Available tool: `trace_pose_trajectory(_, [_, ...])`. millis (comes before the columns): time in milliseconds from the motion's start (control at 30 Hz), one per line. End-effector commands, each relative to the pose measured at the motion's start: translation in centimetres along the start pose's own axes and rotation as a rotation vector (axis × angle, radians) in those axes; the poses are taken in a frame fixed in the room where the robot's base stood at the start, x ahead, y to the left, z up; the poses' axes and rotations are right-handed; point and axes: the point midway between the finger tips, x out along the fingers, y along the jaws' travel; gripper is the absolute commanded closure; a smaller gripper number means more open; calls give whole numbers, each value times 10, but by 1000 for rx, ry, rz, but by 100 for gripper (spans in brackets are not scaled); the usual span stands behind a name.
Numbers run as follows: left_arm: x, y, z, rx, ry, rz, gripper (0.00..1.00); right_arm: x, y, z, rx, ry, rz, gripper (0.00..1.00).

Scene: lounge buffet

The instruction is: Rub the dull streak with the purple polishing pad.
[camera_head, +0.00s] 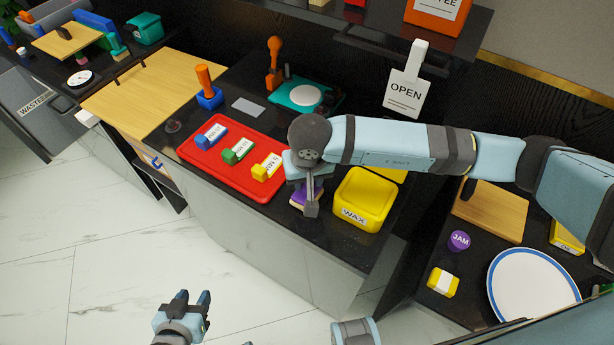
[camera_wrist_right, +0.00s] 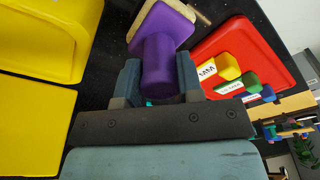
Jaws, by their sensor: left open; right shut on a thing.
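The purple polishing pad (camera_head: 299,198) is at the counter's front part, between the red tray and the yellow WAX box. In the right wrist view it shows a purple handle and block (camera_wrist_right: 165,30) with a tan face. My right gripper (camera_wrist_right: 158,85) is shut on its handle; in the head view this gripper (camera_head: 308,192) points down at the counter. Whether the pad touches the counter I cannot tell. A thin brownish mark (camera_wrist_right: 203,17) shows beside the pad; it may be the dull streak, mostly hidden. My left gripper (camera_head: 184,308) is open and empty, low over the floor.
The red tray (camera_head: 205,165) with several labelled blocks lies left of the pad. The yellow WAX box (camera_head: 362,200) stands close on its right. A grey flat rectangle (camera_head: 248,107), a teal tray (camera_head: 290,103) and an OPEN sign (camera_head: 404,90) are farther back.

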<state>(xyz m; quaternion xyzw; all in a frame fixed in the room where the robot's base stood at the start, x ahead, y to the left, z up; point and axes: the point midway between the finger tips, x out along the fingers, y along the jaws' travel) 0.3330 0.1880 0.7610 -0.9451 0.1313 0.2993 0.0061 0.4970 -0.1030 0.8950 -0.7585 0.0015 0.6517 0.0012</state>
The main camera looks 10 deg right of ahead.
Motion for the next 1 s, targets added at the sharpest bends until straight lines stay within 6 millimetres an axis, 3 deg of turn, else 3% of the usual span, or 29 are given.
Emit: trace_pose_trajectory(1000, [7,-2,12,5,-2,1,57,12,-1,2,0,0,-1,100])
